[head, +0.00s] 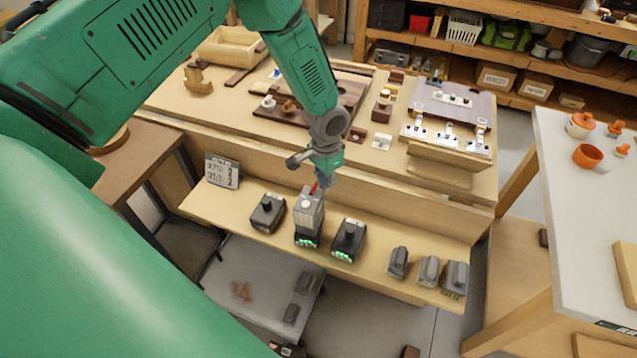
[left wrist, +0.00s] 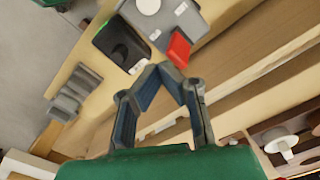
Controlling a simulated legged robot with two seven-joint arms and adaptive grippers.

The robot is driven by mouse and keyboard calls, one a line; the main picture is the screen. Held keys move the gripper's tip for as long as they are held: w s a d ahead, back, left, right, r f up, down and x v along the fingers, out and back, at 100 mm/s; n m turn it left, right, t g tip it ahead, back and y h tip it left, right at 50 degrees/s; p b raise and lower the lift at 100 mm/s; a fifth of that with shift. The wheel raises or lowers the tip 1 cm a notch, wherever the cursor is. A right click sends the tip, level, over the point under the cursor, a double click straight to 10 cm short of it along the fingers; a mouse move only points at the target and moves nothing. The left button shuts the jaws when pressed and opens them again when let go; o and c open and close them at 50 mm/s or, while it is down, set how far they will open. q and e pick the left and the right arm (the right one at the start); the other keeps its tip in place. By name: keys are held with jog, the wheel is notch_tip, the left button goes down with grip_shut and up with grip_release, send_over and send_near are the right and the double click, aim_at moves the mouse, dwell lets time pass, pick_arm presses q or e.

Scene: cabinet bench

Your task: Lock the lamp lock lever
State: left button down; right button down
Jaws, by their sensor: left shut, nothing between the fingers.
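The lamp (head: 307,215) is a grey block standing upright on a black base with green lights on the lower shelf. Its red lever (head: 314,188) sticks up at its top, beside my left gripper (head: 323,181). In the left wrist view the grey lamp (left wrist: 160,17) is at the top, with the red lever (left wrist: 179,49) on its near corner. My left gripper (left wrist: 166,74) is shut and empty, its fingertips meeting just short of the lever. I cannot tell whether they touch it. My right gripper is not in view.
Black bases (head: 267,212) (head: 348,240) stand on both sides of the lamp. Several grey blocks (head: 428,270) stand further right on the shelf (head: 380,280). A label card (head: 222,171) is at the left. The bench top behind holds boards and wooden parts.

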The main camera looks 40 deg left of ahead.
pick_arm(q)
jog(key=s+a+p, duration=0.1)
jog(key=s+a, duration=0.1)
jog(key=a, duration=0.5)
jog(key=shift+a, duration=0.15)
dwell(2.3)
jog(key=shift+r, duration=0.15)
jog(key=shift+w+d+r+p, duration=0.15)
jog(key=shift+d+r+p, duration=0.45)
jog(key=shift+r+p, duration=0.3)
jog(key=shift+r, duration=0.1)
notch_tip(320, 180, up, 7)
jog(key=p, duration=0.4)
jog(key=shift+p, duration=0.4)
